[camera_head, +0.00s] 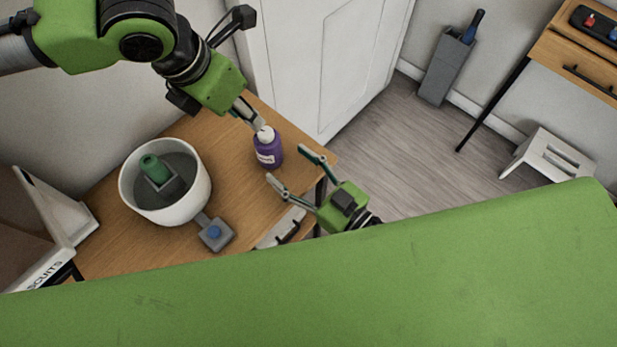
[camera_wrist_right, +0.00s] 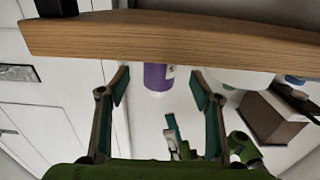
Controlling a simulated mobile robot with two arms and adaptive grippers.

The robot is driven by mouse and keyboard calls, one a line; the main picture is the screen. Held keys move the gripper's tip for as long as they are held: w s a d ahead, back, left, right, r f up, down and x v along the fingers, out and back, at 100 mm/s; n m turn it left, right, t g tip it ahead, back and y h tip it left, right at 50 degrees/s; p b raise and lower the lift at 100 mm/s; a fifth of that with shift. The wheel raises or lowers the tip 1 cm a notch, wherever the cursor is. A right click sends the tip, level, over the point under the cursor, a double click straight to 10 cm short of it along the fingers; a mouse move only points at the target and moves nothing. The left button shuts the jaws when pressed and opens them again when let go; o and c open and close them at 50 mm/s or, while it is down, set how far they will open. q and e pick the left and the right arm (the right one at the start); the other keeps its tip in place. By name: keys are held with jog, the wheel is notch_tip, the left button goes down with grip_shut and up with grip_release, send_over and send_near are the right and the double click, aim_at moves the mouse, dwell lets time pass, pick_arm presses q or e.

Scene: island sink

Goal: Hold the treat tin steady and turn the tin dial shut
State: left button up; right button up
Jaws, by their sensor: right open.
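A purple container (camera_head: 268,153) with a white top and a pale label stands upright on the wooden table; it fits the treat tin, but its label is too small to read. The white top (camera_head: 265,133) may be the dial. My left gripper (camera_head: 250,117) reaches down to the top from behind; whether it touches, and its finger gap, are unclear. My right gripper (camera_head: 291,168) is open and empty, just right of the container and apart from it. In the right wrist view the purple container (camera_wrist_right: 158,78) shows beyond the open fingers (camera_wrist_right: 160,92).
A white pot (camera_head: 128,185) holding a green-topped item (camera_head: 154,167) stands left on the table (camera_head: 110,245). A grey block with a blue knob (camera_head: 215,232) sits in front of it. The table's edge crosses the right wrist view (camera_wrist_right: 170,38).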

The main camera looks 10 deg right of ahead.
aim_at(268, 148)
jog(key=x, duration=0.7)
jog(key=shift+w+a, duration=0.15)
jog(key=shift+w, duration=0.1)
